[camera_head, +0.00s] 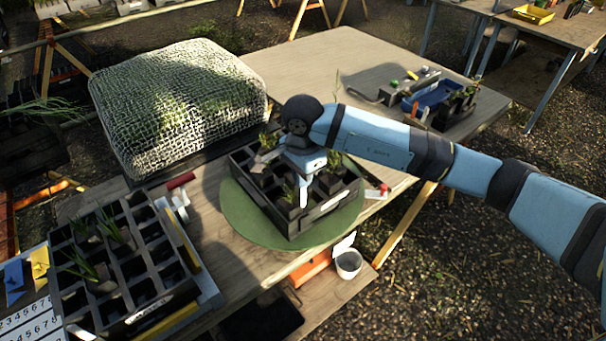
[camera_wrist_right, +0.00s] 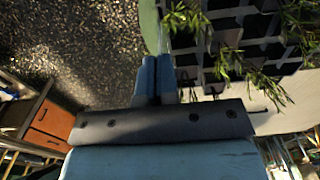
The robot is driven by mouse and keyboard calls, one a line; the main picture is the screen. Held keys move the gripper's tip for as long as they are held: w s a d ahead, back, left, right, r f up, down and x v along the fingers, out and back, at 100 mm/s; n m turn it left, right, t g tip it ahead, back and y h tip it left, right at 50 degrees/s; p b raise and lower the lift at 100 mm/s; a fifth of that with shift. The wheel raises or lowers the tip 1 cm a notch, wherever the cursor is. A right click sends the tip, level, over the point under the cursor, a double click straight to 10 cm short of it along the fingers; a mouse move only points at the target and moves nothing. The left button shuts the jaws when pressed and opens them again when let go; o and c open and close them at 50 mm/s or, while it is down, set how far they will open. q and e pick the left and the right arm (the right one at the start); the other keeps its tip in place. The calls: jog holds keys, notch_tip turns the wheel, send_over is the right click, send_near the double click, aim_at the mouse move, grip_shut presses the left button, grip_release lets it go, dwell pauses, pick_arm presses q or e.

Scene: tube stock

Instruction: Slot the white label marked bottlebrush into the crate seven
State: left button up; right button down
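My right gripper (camera_head: 303,205) points down over the front part of a dark crate (camera_head: 318,214) on a round green mat. In the right wrist view, its two blue fingers (camera_wrist_right: 156,78) lie close together, with no label visible between them. The same crate, with leafy seedlings, shows there right of the fingers (camera_wrist_right: 228,52). The crate has a pale strip on its front wall, too small to read. A second dark crate (camera_head: 168,295) with seedlings stands at the lower left, also with a pale strip. I cannot tell which crate is seven or pick out the bottlebrush label. My left gripper is out of view.
A mesh-covered block (camera_head: 178,105) stands behind the left crate. A white pot (camera_head: 348,264) stands below the table's front edge. A blue tray (camera_head: 434,96) and small items lie at the back right. The table (camera_head: 330,60) is bare toward the back middle.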

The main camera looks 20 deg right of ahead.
aim_at(303, 207)
jog(key=shift+f+b, duration=0.3)
jog(key=shift+f, duration=0.8)
jog(key=shift+f, duration=0.1)
jog(key=shift+f+b, duration=0.2)
jog(key=shift+b, duration=0.3)
jog(key=shift+b, duration=0.3)
jog(key=shift+f, duration=0.15)
jog(key=shift+f+b, duration=2.4)
jog(key=shift+f, duration=0.35)
jog(key=shift+f+b, duration=0.35)
jog(key=shift+b, duration=0.2)
